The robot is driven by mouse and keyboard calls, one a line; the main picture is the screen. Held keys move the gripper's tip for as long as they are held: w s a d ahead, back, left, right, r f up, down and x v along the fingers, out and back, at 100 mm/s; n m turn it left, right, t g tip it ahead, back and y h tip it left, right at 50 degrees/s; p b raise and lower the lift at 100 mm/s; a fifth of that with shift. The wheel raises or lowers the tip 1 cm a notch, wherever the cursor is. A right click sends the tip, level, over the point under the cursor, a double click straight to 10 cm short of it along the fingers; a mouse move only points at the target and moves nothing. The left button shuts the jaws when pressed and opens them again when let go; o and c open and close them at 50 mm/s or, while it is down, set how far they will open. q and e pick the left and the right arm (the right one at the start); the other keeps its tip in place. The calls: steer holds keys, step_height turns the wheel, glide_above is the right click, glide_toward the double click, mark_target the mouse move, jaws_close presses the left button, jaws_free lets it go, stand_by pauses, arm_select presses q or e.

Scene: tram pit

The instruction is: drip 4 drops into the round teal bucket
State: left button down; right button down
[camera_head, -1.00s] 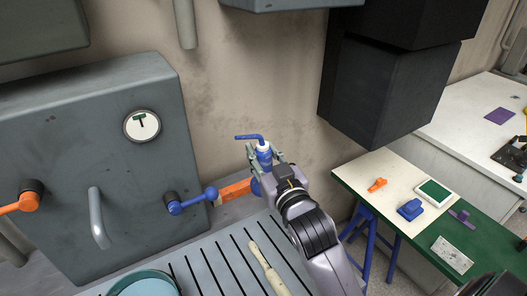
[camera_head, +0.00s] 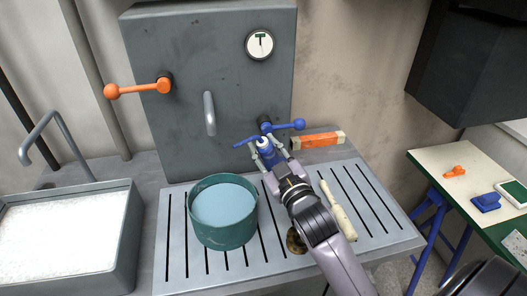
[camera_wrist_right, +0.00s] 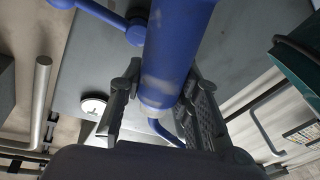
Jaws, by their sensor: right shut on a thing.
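My right gripper (camera_head: 271,154) is shut on a blue squeeze bottle (camera_head: 263,144) with a white collar and a bent blue spout pointing left. In the right wrist view the bottle's blue body (camera_wrist_right: 178,45) sits between the two fingers. The round teal bucket (camera_head: 222,236) stands on the slotted grey top, with a pale blue surface inside. In the head view the spout tip lies above the bucket's back right rim; the bottle is right of the bucket. A teal part (camera_wrist_right: 302,68) shows at the right of the wrist view. No drop is visible. My left gripper is not in view.
A grey cabinet (camera_head: 180,110) with a gauge (camera_head: 259,45), an orange lever (camera_head: 138,89) and a blue lever (camera_head: 285,126) stands behind. An orange block (camera_head: 318,140) and a pale stick (camera_head: 337,210) lie right. A white-filled basin (camera_head: 118,260) is left.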

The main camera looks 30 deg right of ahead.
mark_target(273, 163)
steer(key=f+n+b, duration=0.1)
steer(key=n+b, duration=0.1)
steer(key=f+n+t+y+b, duration=0.1)
steer(key=n+b, duration=0.1)
steer(key=b, duration=0.1)
steer(key=d+f+n+b, duration=0.1)
steer(key=n+b, duration=0.1)
steer(key=b, duration=0.1)
steer(key=shift+f+n+y, duration=0.2)
steer(key=shift+n+y, duration=0.2)
steer(key=shift+r+p, duration=0.35)
steer(key=shift+p, duration=0.15)
steer(key=shift+f, duration=0.25)
steer(key=shift+r+n+t+y+p, duration=0.3)
steer(key=shift+r+n+p, duration=0.45)
steer(key=shift+r+n, duration=0.4)
stand_by(0.4)
steer(key=shift+a+r+n+y+p, duration=0.25)
steer(key=shift+r+n+y+p, duration=0.3)
steer(key=shift+n, duration=0.5)
steer(key=shift+f+h, duration=0.15)
steer(key=shift+h, duration=0.2)
stand_by(2.8)
